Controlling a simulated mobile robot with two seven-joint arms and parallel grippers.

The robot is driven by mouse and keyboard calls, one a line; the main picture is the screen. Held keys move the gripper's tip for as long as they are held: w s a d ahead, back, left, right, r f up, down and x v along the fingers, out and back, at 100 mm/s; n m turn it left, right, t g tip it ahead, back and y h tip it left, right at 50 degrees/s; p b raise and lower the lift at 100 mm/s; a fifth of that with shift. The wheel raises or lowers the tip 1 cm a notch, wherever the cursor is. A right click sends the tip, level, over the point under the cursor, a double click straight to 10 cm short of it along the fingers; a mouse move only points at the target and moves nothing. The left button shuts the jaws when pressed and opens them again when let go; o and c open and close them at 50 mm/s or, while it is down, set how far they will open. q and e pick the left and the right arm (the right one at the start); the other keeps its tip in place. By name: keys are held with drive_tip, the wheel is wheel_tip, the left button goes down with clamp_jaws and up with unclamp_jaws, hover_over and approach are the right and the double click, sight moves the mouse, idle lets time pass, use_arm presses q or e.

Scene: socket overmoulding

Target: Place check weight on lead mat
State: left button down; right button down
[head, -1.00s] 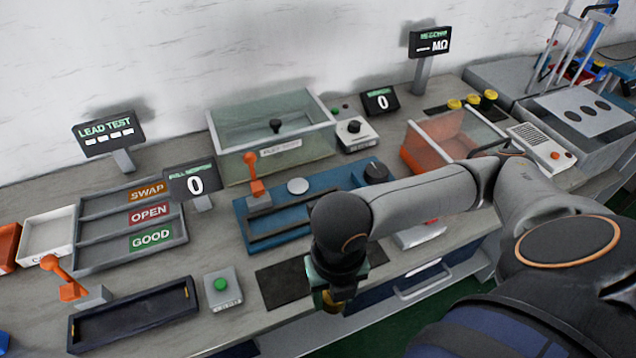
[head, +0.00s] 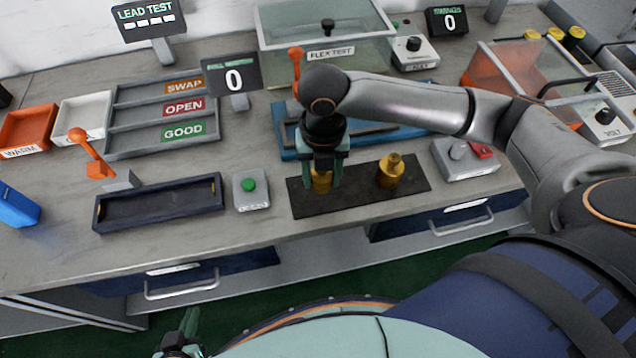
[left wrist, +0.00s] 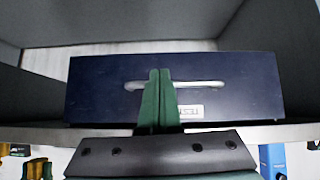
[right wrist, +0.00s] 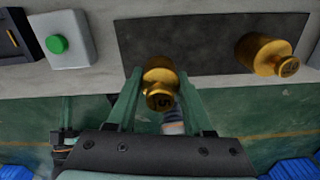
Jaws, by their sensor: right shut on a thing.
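A flat black mat (head: 355,188), the only mat I see, lies at the bench's front edge; it also shows in the right wrist view (right wrist: 205,48). My right gripper (head: 323,176) is shut on a brass check weight (head: 321,183) at the mat's left part. In the right wrist view the weight (right wrist: 160,82) sits between both fingers; I cannot tell whether its base touches the mat. A second brass weight (head: 390,173) stands on the mat to the right, apart from the gripper. My left gripper (head: 184,338) is low in front of the bench, its fingers together and empty (left wrist: 158,98).
A grey box with a green button (head: 250,190) and a dark tray (head: 160,205) lie left of the mat. A blue fixture (head: 290,150) is behind it. A grey box with a red switch (head: 465,158) is to the right. Drawers (left wrist: 90,95) are below the bench top.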

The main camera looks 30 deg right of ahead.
sight(318, 185)
drive_tip(key=shift+w+a+f, duration=0.1)
drive_tip(key=shift+w+f, duration=0.5)
drive_tip(key=shift+f, duration=0.15)
drive_tip(key=shift+w+f, duration=0.1)
drive_tip(key=shift+f, duration=1.45)
drive_tip(key=shift+f, duration=0.1)
drive_tip(key=shift+c, duration=1.5)
unclamp_jaws()
drive_tip(key=shift+f, duration=0.1)
wheel_tip(318, 185, up, 12)
drive_tip(key=shift+r+p, duration=0.2)
drive_tip(key=shift+p, duration=0.25)
